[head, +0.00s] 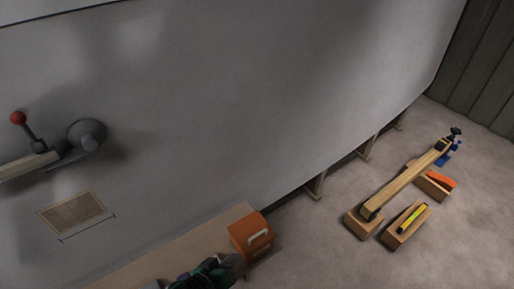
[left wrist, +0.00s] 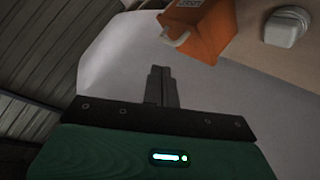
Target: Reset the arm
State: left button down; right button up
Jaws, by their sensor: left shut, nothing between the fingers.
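My left gripper (head: 232,262) is at the bottom edge of the head view, partly cut off, beside the orange box and over the bench. In the left wrist view its two dark fingers (left wrist: 160,78) are together with nothing between them. The green gripper body fills the lower part of that view. My right gripper is in neither view. At the left of the head view, a grey arm with a red ball knob (head: 17,118) rises from a pale bar, near a round grey hub (head: 87,135) on the hull.
An orange box (head: 250,236) with a pale handle stands on the wooden bench (head: 165,250). A white object (left wrist: 287,26) shows in the wrist view. The grey hull (head: 250,100) fills the back. At right, a wooden beam (head: 410,180) rests on blocks, near a yellow level (head: 411,218).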

pick_arm(q)
jog(key=s+a+r+m+g+y, duration=0.1)
jog(key=s+a+r+g+y, duration=0.2)
jog(key=s+a, duration=0.45)
jog(key=s+a+r+m+g+y, duration=0.1)
jog(key=s+a+g+y, duration=0.3)
jog(key=s+a, duration=0.3)
notch_tip(320, 180, down, 30)
jog(key=a+g, duration=0.1)
jog(key=s+a+f, duration=0.2)
jog(key=s+f, duration=0.7)
jog(key=f, duration=0.1)
jog(key=s+a+f+g, duration=0.1)
jog(key=s+f, duration=0.8)
jog(key=f, duration=0.1)
jog(key=shift+s+a+m, duration=0.35)
jog(key=shift+m, duration=0.05)
